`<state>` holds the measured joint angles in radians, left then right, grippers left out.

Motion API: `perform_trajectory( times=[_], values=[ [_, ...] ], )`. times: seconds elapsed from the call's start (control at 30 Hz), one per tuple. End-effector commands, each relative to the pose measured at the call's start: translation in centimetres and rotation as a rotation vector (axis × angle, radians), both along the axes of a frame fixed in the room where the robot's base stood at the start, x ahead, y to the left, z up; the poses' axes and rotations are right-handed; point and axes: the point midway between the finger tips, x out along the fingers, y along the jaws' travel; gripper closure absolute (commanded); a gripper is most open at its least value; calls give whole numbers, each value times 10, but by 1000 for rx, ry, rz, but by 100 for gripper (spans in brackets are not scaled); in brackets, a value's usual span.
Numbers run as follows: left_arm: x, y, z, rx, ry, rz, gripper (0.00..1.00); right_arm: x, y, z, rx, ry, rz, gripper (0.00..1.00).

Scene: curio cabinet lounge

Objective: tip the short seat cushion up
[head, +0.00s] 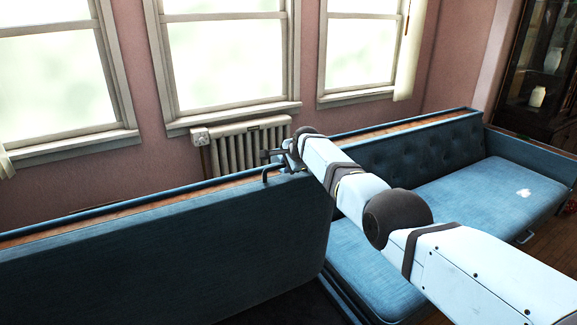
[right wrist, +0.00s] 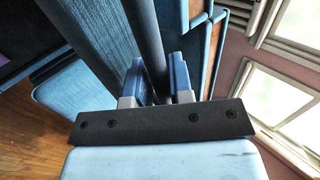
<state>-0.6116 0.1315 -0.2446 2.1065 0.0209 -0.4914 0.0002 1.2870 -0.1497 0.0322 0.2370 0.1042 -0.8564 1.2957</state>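The short seat cushion (head: 170,255) is a large blue padded panel in the head view. It stands tipped up, steeply on edge, at the left and centre of the sofa, with a dark space below it. A dark bar handle (head: 268,174) sticks out at its top right. My right gripper (head: 281,156) is at this handle, partly hidden by its own arm. In the right wrist view the dark bar (right wrist: 147,35) runs between the blue finger pads (right wrist: 158,84), which look closed on it. My left gripper is not in view.
Another blue seat cushion (head: 480,200) lies flat at the right, with a small handle (head: 525,238) at its front. A wood-topped ledge (head: 400,124) runs behind the sofa. A radiator (head: 245,148) and windows are behind; a glass cabinet (head: 540,70) stands at far right.

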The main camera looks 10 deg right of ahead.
Motion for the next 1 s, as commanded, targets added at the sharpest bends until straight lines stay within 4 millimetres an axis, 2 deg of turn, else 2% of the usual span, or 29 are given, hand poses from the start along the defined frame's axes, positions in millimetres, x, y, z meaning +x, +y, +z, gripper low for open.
perform_trajectory(
  times=[0.03,0.07,0.1,0.47,0.77,0.83,1.0],
  values=[
    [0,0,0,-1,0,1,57,0,0,-1,0,1,0,67],
    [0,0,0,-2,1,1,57,0,0,-1,0,1,0,60],
    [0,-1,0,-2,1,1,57,0,0,-1,0,1,0,58],
    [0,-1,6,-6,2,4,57,-1,-1,4,-2,1,2,58],
    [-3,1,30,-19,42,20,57,-18,-6,29,-1,0,2,58],
    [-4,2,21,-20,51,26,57,-23,-8,31,-1,-1,2,58],
    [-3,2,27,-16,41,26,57,-37,-14,49,-1,-2,2,58]
  ],
)
